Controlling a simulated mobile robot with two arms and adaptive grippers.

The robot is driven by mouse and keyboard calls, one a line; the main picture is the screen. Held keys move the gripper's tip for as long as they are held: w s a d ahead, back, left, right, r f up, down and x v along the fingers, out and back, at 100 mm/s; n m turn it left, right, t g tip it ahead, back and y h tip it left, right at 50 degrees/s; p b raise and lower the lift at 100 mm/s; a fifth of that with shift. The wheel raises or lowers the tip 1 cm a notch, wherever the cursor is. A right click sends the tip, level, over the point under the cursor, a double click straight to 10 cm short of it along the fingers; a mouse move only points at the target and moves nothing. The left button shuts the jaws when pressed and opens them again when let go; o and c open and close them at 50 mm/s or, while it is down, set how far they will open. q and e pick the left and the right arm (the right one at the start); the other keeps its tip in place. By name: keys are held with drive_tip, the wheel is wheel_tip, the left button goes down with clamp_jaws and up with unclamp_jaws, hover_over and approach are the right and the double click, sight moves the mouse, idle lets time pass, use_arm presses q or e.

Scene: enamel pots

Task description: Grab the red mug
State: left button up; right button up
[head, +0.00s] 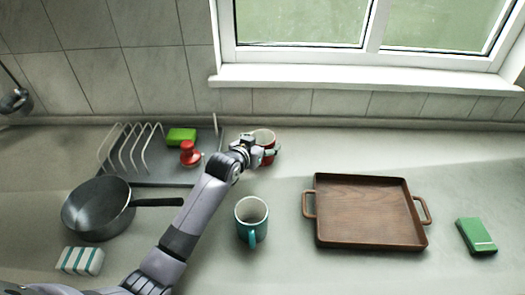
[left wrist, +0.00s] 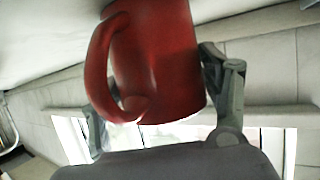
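The red mug (head: 267,140) stands upright at the back of the counter, just right of the dish rack. My left gripper (head: 262,150) is at it, with fingers around its body. In the left wrist view the red mug (left wrist: 155,65) fills the space between the fingers of my left gripper (left wrist: 160,100), its handle to the left. The right finger lies against the mug's side; the left finger is partly hidden behind the handle. The gripper looks shut on the mug. Whether the mug's base touches the counter is hard to see. My right gripper is out of view.
A teal mug (head: 252,222) stands right of my left forearm. The window wall (head: 350,78) bounds the back.

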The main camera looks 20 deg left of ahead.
use_arm(q)
drive_tip(key=c, duration=0.9)
drive_tip(key=shift+c, duration=0.4)
drive_tip(key=shift+r, duration=0.15)
